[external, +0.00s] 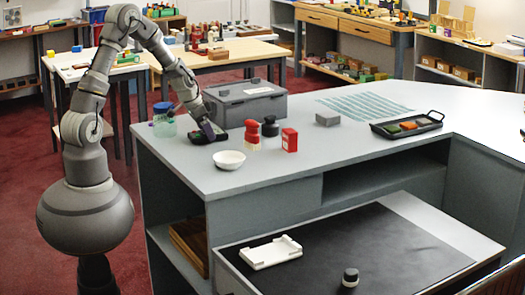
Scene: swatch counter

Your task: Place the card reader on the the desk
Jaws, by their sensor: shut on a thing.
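My gripper (207,124) is at the left part of the grey counter (330,155), pointing down. It is shut on a small dark item that looks like the card reader (207,131). The item is partly hidden by the fingers and sits low over or in a dark shallow dish (220,138); I cannot tell whether they touch. The lower desk (428,214) in front has a black mat (350,245) on it. A white tray-like holder (270,252) and a small dark and white round item (350,277) stand on the mat.
Near my gripper are a blue-capped jar (164,125), a grey lidded case (245,103), a white bowl (229,160), a red and white bottle (252,135), a dark bottle (270,127) and a red box (289,140). A black tray (407,126) is farther right. The mat's right side is clear.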

